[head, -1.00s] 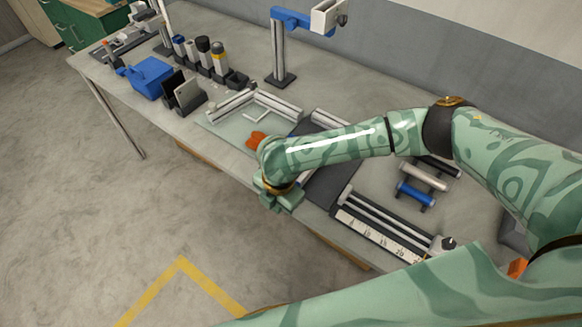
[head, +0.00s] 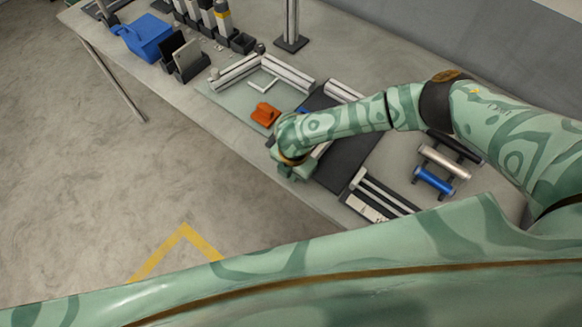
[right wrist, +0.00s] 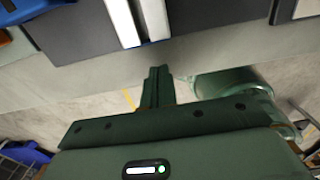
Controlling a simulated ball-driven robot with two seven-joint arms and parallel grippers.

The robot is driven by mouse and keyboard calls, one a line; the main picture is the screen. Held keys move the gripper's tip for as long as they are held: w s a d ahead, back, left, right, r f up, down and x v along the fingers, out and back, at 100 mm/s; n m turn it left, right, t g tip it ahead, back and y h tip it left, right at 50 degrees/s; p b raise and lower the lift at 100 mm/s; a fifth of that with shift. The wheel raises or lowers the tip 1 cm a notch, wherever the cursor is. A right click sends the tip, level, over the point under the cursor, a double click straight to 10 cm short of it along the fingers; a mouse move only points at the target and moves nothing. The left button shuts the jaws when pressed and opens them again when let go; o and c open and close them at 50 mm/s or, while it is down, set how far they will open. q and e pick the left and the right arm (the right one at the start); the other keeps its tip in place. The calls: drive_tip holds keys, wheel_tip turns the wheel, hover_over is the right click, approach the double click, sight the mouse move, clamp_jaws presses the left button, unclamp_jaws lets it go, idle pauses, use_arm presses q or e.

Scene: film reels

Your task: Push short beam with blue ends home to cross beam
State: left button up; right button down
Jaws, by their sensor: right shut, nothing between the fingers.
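The short beam (right wrist: 137,18) shows in the right wrist view as a silver grooved bar on a dark mat, with a blue strip (right wrist: 150,43) at its near end. In the head view, a blue bit (head: 302,111) and a silver piece (head: 321,149) show beside my right forearm, which hides most of it. A silver beam (head: 342,91) at the mat's far edge looks like the cross beam; whether the two touch is hidden. My right gripper (head: 296,173) is shut and empty at the table's front edge. Its fingers (right wrist: 157,82) are apart from the blue end. My left gripper is out of view.
An orange piece (head: 265,114) lies left of my right gripper, near a corner of silver beams (head: 285,74). Right of the dark mat (head: 352,150) are a ruled rail (head: 365,207) and a blue roller (head: 434,181). The floor in front is clear.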

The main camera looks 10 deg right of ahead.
sight(315, 149)
drive_tip(key=shift+w+d+r, duration=0.15)
drive_tip(key=shift+w+d, duration=0.7)
drive_tip(key=shift+d, duration=0.3)
drive_tip(key=shift+w, duration=0.1)
drive_tip(key=shift+d, duration=0.15)
drive_tip(key=w+d, duration=0.1)
drive_tip(key=d, duration=0.1)
drive_tip(key=w+d+b, duration=0.1)
drive_tip(key=w+d, duration=0.1)
drive_tip(key=shift+w+d, duration=0.2)
drive_tip(key=shift+w, duration=0.05)
drive_tip(key=shift+w+d, duration=0.2)
drive_tip(key=shift+d, duration=0.05)
